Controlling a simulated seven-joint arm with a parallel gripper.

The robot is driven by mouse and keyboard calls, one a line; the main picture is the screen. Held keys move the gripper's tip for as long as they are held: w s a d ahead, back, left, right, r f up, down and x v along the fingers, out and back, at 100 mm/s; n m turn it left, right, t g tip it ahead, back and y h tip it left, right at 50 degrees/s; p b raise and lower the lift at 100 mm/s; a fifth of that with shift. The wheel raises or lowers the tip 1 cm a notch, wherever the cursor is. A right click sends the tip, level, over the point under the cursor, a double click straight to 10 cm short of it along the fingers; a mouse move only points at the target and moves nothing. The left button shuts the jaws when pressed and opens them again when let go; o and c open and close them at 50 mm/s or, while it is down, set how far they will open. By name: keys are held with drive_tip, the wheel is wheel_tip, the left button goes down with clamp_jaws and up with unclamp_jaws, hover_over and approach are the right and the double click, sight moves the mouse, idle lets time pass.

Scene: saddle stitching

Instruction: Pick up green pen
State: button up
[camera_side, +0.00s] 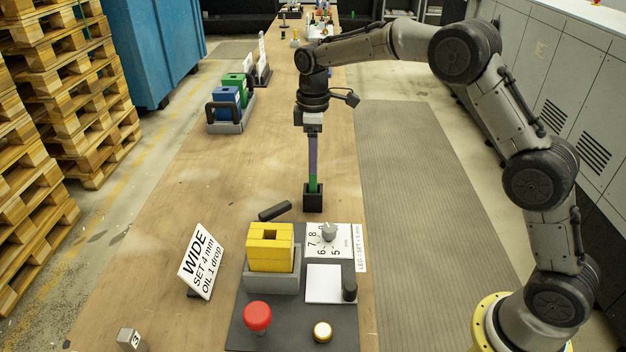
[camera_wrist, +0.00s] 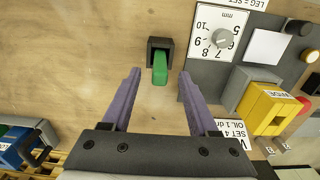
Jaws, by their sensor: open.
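The green pen (camera_wrist: 174,73) stands upright in a small black holder (camera_wrist: 154,44) in the wrist view. In the side view the green pen (camera_side: 314,187) shows just above the black holder (camera_side: 313,202), partly hidden by a finger. My gripper (camera_wrist: 160,73) has two long purple fingers, spread open and empty. In the wrist view the pen's upper end lies between the fingertips, with a gap on both sides. In the side view my gripper (camera_side: 313,180) points straight down over the holder, its tips close above it.
A dark board with a yellow block (camera_side: 270,246), dial plate (camera_side: 343,240), red button (camera_side: 257,314) and gold button (camera_side: 322,331) lies in front. A dark bar (camera_side: 274,211) lies near the holder. A WIDE sign (camera_side: 201,262) stands left. Blue (camera_side: 227,97) and green blocks stand farther back.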

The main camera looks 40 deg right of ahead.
sight(313, 183)
wheel_tip(313, 183, down, 5)
drive_tip(key=shift+f, duration=0.1)
idle(0.3)
clamp_jaws()
